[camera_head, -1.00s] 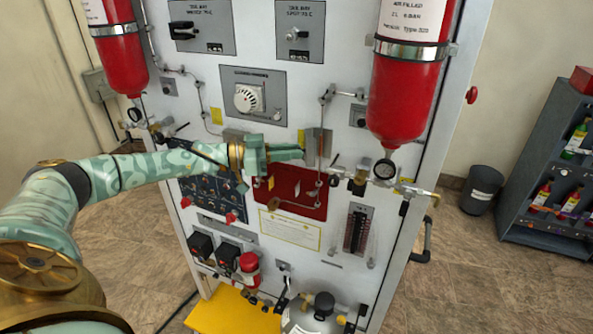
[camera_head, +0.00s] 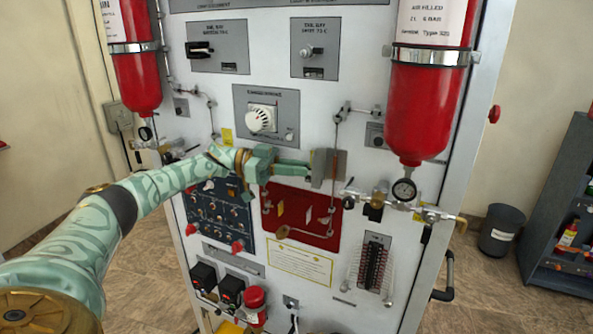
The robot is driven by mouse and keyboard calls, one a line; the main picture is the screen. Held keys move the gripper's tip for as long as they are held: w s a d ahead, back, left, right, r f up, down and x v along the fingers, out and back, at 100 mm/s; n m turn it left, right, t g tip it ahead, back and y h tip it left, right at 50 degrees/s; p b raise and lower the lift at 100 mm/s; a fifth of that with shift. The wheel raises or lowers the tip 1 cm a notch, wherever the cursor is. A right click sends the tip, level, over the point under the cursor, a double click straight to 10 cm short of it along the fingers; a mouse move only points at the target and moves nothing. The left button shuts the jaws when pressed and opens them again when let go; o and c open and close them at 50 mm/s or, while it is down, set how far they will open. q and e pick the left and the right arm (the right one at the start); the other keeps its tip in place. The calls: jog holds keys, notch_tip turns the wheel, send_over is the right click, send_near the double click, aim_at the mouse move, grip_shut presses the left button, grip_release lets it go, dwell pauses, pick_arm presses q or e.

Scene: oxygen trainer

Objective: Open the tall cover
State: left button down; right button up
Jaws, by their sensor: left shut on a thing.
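The tall cover, as far as I can tell, is the small upright grey metal plate (camera_head: 340,166) in the middle of the white panel, right of the dial and above the red plate. My left gripper (camera_head: 308,169) reaches in from the left, its fingers level and shut on the left side of this grey piece. The grey piece shows as two upright faces side by side. How far it stands off the panel is hard to tell. The fingertips partly hide its left edge. My right gripper is out of view.
Red cylinders hang at the left (camera_head: 137,60) and right (camera_head: 428,95) of the white panel. A gauge with brass fittings (camera_head: 403,190) sits right of the cover. The dial (camera_head: 262,118) is above my gripper, the red plate (camera_head: 312,228) below. A bin (camera_head: 500,230) stands at right.

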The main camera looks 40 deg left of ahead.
pick_arm(q)
jog(key=shift+r, duration=0.25)
jog(key=c, duration=1.5)
grip_release()
jog(key=shift+c, duration=0.2)
jog(key=shift+o, duration=0.8)
jog(key=shift+s, duration=0.15)
